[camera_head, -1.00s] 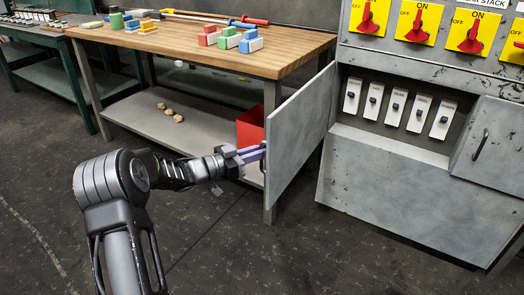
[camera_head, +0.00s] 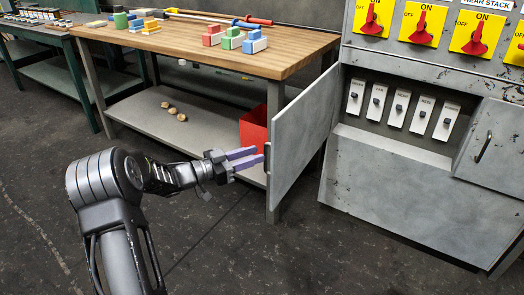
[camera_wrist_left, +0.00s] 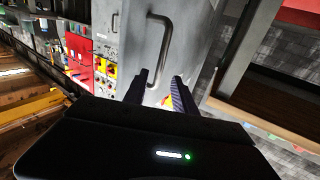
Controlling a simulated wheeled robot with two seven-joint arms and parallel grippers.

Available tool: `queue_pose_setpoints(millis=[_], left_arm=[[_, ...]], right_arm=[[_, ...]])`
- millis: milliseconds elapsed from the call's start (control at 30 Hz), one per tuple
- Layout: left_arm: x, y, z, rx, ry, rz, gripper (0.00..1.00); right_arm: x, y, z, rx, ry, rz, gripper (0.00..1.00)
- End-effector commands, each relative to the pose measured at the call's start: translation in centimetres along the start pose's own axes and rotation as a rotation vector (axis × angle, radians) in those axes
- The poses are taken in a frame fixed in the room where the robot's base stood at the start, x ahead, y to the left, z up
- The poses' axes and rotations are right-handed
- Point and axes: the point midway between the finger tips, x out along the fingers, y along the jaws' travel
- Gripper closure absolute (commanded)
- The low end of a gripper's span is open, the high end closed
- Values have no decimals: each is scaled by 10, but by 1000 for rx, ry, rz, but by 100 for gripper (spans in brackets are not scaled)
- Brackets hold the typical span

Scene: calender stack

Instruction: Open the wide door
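The wide grey door (camera_head: 303,135) of the cabinet stands swung out to the left, clear of the cabinet front. Its dark handle (camera_head: 267,158) shows edge-on at the door's outer edge. My left gripper (camera_head: 257,158) is open and empty just left of this handle, its two purple fingers spread. In the left wrist view, the door (camera_wrist_left: 197,35) faces me and its handle (camera_wrist_left: 166,45) lies ahead of the spread fingers (camera_wrist_left: 160,88), its lower end near the left finger. I cannot tell whether they touch. My right gripper is not in view.
The open cabinet compartment shows several switches (camera_head: 400,108). A wooden workbench (camera_head: 215,48) with coloured blocks and a red bin (camera_head: 254,128) stand behind the wide door. The floor (camera_head: 260,260) in front is clear.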

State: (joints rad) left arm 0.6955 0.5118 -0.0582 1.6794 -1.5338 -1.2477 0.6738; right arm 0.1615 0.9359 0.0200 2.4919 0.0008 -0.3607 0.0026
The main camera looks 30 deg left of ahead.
Motion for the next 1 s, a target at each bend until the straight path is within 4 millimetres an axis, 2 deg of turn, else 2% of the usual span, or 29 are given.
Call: queue_pose_setpoints(millis=[100,233,867,933,1000], left_arm=[[-19,0,-1,-1,0,-1,67],[-30,0,-1,0,1,-1,67],[-31,0,0,15,-1,-1,67],[-31,-7,4,47,-18,-29,67],[-33,-23,12,65,-37,-108,67]], right_arm=[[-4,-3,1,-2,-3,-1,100],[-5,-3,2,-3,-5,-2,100],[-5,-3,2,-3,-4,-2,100],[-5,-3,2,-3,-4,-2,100],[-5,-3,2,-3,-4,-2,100]])
